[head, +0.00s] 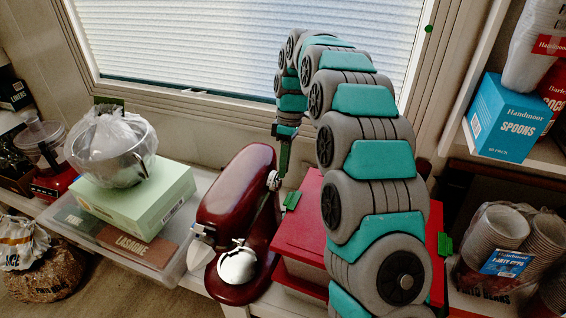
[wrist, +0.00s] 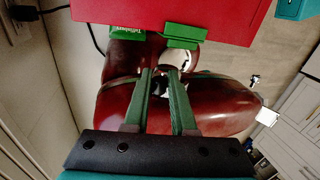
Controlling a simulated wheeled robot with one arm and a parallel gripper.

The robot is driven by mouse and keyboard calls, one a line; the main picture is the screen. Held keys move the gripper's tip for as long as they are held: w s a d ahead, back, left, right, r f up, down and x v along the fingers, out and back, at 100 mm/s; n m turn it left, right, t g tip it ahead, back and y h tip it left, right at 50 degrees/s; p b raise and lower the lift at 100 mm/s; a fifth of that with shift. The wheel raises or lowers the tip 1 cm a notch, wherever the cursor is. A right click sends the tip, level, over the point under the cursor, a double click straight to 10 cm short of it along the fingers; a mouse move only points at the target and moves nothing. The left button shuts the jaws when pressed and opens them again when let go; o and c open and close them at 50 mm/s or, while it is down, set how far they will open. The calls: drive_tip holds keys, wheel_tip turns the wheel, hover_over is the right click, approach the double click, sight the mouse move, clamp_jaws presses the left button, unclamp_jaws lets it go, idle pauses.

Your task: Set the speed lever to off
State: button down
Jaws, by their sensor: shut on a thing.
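The dark red stand mixer (head: 238,190) stands on the counter below the window, with a silver attachment hub at its front. The speed lever, a small silver part (head: 273,180), shows on the mixer's right side. My gripper (head: 281,170) reaches down to it from above. In the wrist view the mixer (wrist: 215,105) lies across the picture, and the two green fingers of my gripper (wrist: 161,72) are against its side, closed on the small lever. The lever is mostly hidden between the fingers, so its exact setting cannot be told.
A red box (head: 300,232) with green clips stands close to the mixer's right. At its left are a green carton (head: 135,203) with a wrapped metal bowl (head: 110,150) on it, and a lidded bin (head: 150,250). Shelves with cups (head: 500,230) flank my arm.

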drive_tip(key=shift+w+d+f+g+y+p, duration=0.25)
drive_tip(key=shift+w+f+g+p, duration=0.2)
drive_tip(key=shift+g, duration=0.45)
drive_tip(key=shift+f, duration=0.15)
drive_tip(key=c, duration=0.7)
unclamp_jaws()
drive_tip(key=shift+a, duration=0.1)
drive_tip(key=shift+c, duration=0.2)
drive_tip(key=shift+s+r, duration=0.15)
drive_tip(key=shift+r, duration=0.05)
